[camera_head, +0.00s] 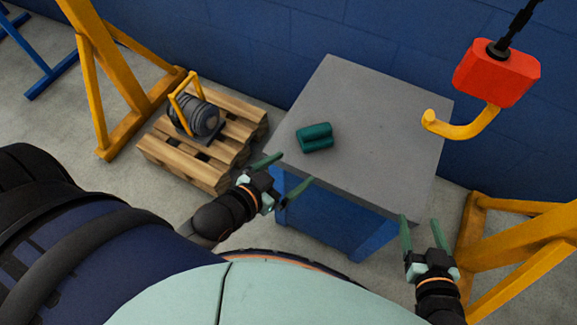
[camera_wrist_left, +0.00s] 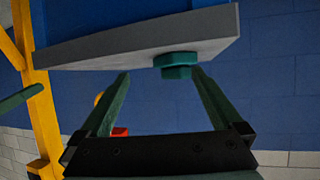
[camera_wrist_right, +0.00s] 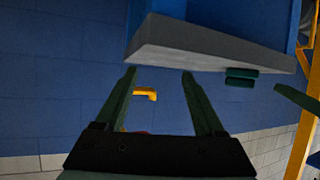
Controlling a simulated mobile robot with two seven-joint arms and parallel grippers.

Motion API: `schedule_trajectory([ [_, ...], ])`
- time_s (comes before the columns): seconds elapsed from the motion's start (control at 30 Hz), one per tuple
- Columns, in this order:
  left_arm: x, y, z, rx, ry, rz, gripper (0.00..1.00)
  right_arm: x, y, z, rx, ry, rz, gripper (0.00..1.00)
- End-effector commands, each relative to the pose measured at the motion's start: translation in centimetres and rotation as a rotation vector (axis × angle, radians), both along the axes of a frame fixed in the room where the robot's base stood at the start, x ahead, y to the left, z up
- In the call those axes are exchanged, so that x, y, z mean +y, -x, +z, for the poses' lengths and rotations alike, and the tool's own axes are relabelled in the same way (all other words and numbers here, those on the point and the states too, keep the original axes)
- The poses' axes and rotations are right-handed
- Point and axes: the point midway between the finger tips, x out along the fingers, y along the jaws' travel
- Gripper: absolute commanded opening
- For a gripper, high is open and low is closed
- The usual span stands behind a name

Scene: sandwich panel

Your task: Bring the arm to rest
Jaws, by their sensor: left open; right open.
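My left gripper (camera_head: 288,172) is open and empty, just off the near left corner of the grey-topped table (camera_head: 370,130). In the left wrist view its two green fingers (camera_wrist_left: 160,95) stand apart with nothing between them that they touch. My right gripper (camera_head: 421,230) is open and empty, off the table's near right corner. In the right wrist view its fingers (camera_wrist_right: 160,85) are also spread wide. A dark green block-like object (camera_head: 315,138) lies on the table's left part, apart from both grippers. It also shows in the left wrist view (camera_wrist_left: 177,66).
A red hoist block (camera_head: 497,75) with a yellow hook (camera_head: 465,125) hangs at the upper right. Yellow frame legs (camera_head: 95,75) stand left and right. A wooden pallet (camera_head: 155,150) carries a dark motor-like machine (camera_head: 200,118). Most of the tabletop is clear.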

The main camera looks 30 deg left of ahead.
Motion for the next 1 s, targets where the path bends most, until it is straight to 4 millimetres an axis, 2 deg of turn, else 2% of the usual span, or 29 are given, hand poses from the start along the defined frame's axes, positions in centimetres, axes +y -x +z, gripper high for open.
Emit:
schedule_trajectory([
  [0.37, 0.1, 0.2, 0.5, 0.007, -0.002, 0.003, 1.0, 0.0, 0.0, 0.6, 0.004, 0.0, 0.002, 0.71],
  [0.57, 0.5, 1.1, 3.2, 0.069, -0.006, 0.017, 1.0, -0.4, 1.0, 3.3, 0.067, 0.003, -0.015, 0.71],
  [0.8, 1.3, 3.2, 6.4, 0.179, -0.008, 0.044, 1.0, -1.2, 3.1, 6.5, 0.177, 0.007, -0.042, 0.71],
  [1.0, 1.9, 5.0, 8.2, 0.257, -0.01, 0.065, 1.0, -1.8, 4.8, 8.2, 0.256, 0.009, -0.063, 0.71],
])
